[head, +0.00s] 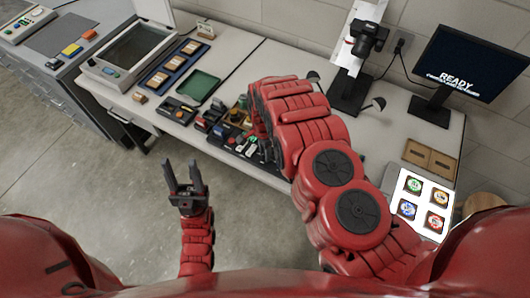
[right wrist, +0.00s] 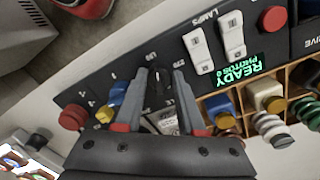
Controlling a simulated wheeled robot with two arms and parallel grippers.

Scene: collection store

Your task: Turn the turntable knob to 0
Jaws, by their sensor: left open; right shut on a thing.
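The turntable knob (right wrist: 157,85) is a dark knob on a black control panel (right wrist: 150,50) in the right wrist view. My right gripper (right wrist: 158,76) has its two grey fingers on either side of the knob and is shut on it. Small white marks show on the panel around it, too blurred to read, and I cannot tell the knob's setting. In the head view my right arm hides the knob and the right gripper. My left gripper (head: 186,178) is open and empty, over the floor in front of the table.
Near the knob are a red button (right wrist: 73,117), a yellow-and-blue control (right wrist: 112,104), white lamp switches (right wrist: 232,36) and a wooden rack (right wrist: 285,80) of small items. A camera (head: 369,37), a monitor (head: 468,62), a lit panel (head: 423,190) and a green tray (head: 198,86) stand around the table.

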